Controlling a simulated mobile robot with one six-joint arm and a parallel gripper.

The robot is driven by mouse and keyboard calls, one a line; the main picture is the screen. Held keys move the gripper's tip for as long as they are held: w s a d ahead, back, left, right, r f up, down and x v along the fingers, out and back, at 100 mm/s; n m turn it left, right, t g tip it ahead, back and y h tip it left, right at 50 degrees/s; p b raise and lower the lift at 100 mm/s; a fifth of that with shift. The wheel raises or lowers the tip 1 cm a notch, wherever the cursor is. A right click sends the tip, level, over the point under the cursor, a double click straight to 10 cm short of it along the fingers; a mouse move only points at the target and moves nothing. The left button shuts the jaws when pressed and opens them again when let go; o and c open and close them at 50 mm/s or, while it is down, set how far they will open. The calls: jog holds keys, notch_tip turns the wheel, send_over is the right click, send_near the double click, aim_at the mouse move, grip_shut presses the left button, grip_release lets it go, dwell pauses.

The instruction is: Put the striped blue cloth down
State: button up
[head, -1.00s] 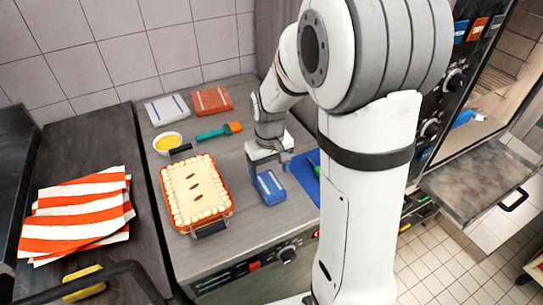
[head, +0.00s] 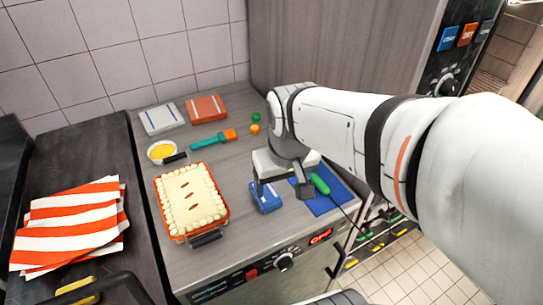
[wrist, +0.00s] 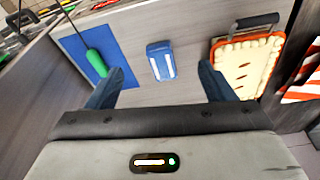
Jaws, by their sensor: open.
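The striped blue cloth (head: 265,197) is a small folded blue block with white stripes. It lies flat on the grey counter, between the pie dish and a blue mat. It also shows in the wrist view (wrist: 160,61), beyond and between my fingers, touching neither. My gripper (head: 281,186) is open and empty, above the counter close to the cloth. In the wrist view its two dark fingers (wrist: 157,86) stand wide apart.
A pie in an orange dish (head: 190,232) stands left of the cloth. A blue mat (head: 325,203) with a green-handled tool (head: 320,184) lies right.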

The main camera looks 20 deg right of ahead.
jog(key=s, duration=0.3)
jog(key=shift+s+d+t, duration=0.2)
jog(key=shift+d+t, duration=0.1)
jog(key=shift+t, duration=0.1)
dwell(1.0)
jog(key=shift+o, duration=0.4)
jog(key=n+g, duration=0.2)
jog(key=g, duration=0.1)
send_over(265, 191)
jog(key=f, duration=1)
jog(key=shift+a, duration=0.25)
jog(key=shift+d+f+p, duration=0.15)
jog(key=shift+f+p, duration=0.05)
jog(key=shift+f, duration=1.8)
jog(key=shift+d+f+p, duration=0.1)
jog(key=shift+f+p, duration=0.1)
jog(key=shift+f, duration=1.75)
